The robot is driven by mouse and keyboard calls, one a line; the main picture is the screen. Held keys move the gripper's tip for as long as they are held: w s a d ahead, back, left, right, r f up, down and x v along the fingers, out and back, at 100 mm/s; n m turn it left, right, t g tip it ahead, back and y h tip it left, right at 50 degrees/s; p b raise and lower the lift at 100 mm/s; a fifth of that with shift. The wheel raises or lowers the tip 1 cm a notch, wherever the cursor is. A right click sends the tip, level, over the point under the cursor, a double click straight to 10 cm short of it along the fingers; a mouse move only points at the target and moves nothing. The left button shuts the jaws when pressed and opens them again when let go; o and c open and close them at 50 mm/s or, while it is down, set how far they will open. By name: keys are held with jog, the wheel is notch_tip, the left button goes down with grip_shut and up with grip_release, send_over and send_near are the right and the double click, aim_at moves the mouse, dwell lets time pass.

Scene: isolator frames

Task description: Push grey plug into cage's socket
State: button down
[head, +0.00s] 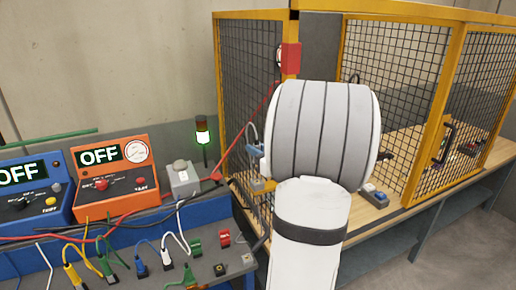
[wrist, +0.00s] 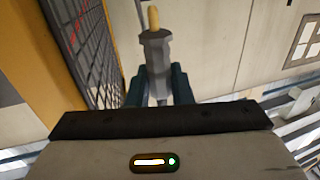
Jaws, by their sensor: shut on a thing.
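A grey plug (wrist: 157,50) with a yellow tip stands between the dark teal fingers of my gripper (wrist: 158,82) in the wrist view. My gripper is shut on it, and the tip points to the top of the picture. The yellow-framed mesh cage (head: 291,12) stands at the right in the head view. Its mesh (wrist: 92,45) shows left of the plug in the wrist view, apart from it. My arm covers my gripper and the plug in the head view. I cannot make out the cage's socket for sure; a small yellow and grey block (head: 263,186) sits low by the cage's near corner.
A blue connector (head: 255,150) with a cable is above that block. A red box (head: 291,57) is on the corner post. Orange (head: 112,172) and blue (head: 30,190) OFF units and several loose cables crowd the left bench.

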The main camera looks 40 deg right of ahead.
jog(key=shift+f+b, duration=1.3)
jog(key=shift+f, duration=0.6)
jog(key=shift+f+b, duration=1.3)
jog(key=shift+f, duration=0.15)
jog(key=c, duration=1.2)
grip_release()
jog(key=s+b, duration=0.1)
jog(key=s, duration=0.7)
